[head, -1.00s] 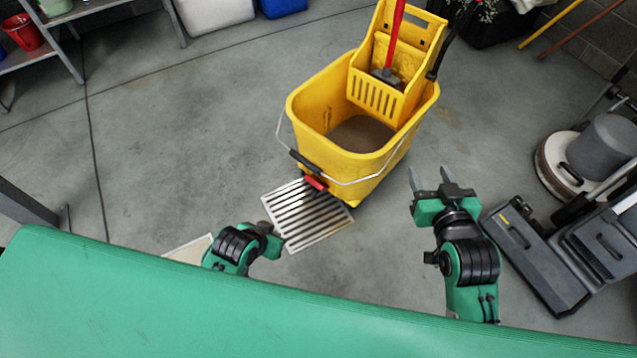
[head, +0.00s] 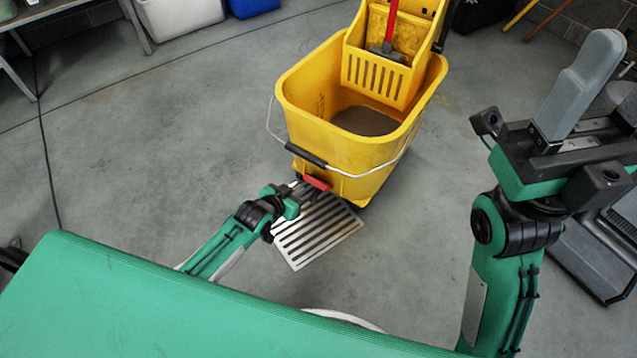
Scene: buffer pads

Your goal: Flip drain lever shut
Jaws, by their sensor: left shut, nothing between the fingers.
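The yellow mop bucket (head: 345,145) stands on the floor ahead, holding murky brown water. The red drain lever (head: 316,182) is low on its near side, just above the metal floor grate (head: 318,232). I cannot tell the lever's exact position from this angle. My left gripper (head: 291,193) is shut and empty, just left of the lever; whether it touches the lever is unclear. My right gripper (head: 580,90) is raised close to the camera at the right, well away from the bucket. One grey finger shows clearly; its opening is unclear.
A wringer (head: 376,72) with a red-handled mop sits on the bucket. The bucket's wire handle (head: 305,154) hangs over its near side. A dark floor machine (head: 600,255) stands at the right, partly behind my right arm. Floor left of the bucket is clear.

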